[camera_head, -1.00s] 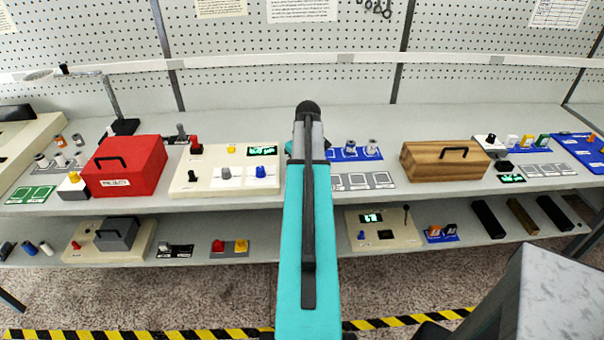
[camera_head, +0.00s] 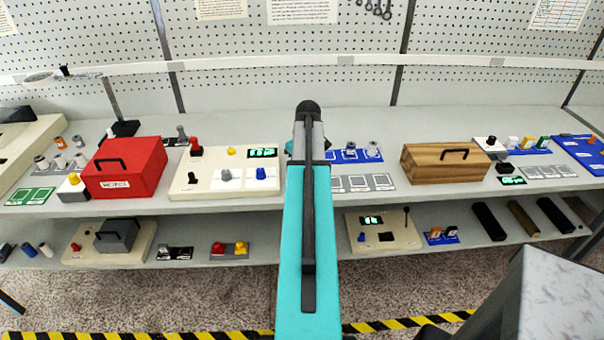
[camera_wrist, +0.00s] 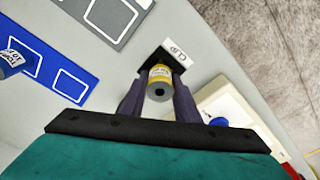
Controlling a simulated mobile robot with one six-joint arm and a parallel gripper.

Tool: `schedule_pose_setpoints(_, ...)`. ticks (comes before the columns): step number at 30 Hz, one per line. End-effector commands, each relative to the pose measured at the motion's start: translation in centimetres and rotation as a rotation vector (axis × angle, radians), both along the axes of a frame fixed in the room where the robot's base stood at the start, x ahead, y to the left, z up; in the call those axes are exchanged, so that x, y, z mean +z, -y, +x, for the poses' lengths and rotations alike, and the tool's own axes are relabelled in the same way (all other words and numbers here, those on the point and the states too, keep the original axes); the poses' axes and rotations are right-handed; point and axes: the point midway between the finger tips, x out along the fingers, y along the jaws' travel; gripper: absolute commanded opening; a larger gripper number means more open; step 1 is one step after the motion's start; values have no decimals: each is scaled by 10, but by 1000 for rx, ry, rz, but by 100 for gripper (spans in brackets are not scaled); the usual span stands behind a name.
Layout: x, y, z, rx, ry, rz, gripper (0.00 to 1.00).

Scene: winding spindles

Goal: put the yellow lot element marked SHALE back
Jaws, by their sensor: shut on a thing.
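A small cylinder with a yellow band and a pale printed label (camera_wrist: 160,74) is between the fingers of my gripper (camera_wrist: 159,98) in the wrist view. Its dark, round end with a hole faces the camera. The print is too small to read, so I cannot confirm SHALE. My gripper is shut on it. Just beyond it is a black square (camera_wrist: 163,57) with a white label card (camera_wrist: 178,50) beside it. I cannot tell whether the cylinder touches the square. In the head view my arm hides the gripper and cylinder.
A blue mat (camera_wrist: 82,74) with grey-and-blue cylinders and a grey outlined mat (camera_wrist: 88,32) lie left in the wrist view. A cream panel (camera_wrist: 228,106) with a blue knob stands close right. A wooden box (camera_head: 418,168) and red box (camera_head: 148,152) stand on the upper shelf.

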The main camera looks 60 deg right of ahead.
Motion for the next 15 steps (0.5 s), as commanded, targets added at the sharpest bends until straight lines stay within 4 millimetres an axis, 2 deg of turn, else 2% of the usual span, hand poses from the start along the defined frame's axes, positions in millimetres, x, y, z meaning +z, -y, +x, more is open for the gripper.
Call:
schedule_pose_setpoints(12, 28, 1, 0, -1, 1, -1, 2)
schedule_pose_setpoints(15, 28, -11, -4, 0, 1, 0, 2)
